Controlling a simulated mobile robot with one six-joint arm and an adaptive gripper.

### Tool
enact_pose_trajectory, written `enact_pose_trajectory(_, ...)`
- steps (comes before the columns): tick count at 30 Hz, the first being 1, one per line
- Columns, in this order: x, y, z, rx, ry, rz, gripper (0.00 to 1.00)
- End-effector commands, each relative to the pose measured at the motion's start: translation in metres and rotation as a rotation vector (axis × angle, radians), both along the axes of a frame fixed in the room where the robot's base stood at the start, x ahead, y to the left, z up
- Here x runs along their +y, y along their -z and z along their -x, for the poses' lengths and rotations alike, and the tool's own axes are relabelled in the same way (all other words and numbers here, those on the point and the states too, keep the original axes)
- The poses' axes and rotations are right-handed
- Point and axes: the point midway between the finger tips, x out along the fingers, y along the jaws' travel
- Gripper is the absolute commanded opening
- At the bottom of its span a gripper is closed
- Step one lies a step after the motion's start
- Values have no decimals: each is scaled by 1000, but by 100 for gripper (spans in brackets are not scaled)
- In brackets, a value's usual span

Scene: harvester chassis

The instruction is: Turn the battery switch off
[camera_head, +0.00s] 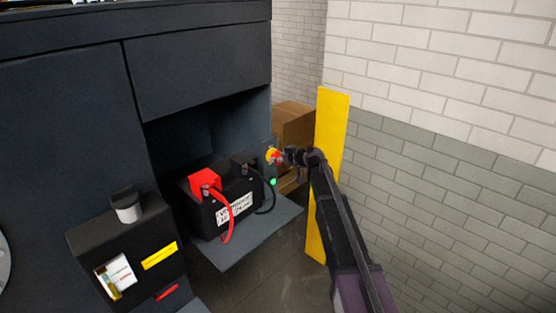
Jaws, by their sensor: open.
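The battery switch (270,153) shows as a small yellow plate with red on it, on the panel at the right end of the battery bay. My gripper (283,157) is right at the switch, coming in from the right, and it is open. Its fingers partly cover the red part. I cannot tell whether they touch it or stand around it. The switch handle's angle is too small to tell. A green light (273,182) glows just below the switch.
A black battery (213,211) with a red terminal cover and cables sits on a grey shelf (268,232) left of the switch. A yellow post (330,115) stands close behind my arm, before a brick wall (450,130). A cardboard box (293,122) is behind.

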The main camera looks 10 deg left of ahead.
Motion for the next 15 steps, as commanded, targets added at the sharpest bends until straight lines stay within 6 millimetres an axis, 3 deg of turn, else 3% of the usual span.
enact_pose_trajectory(8,0,0,0,0,0,0,54)
enact_pose_trajectory(13,0,0,0,0,0,0,4)
enact_pose_trajectory(15,0,0,0,0,1,0,0)
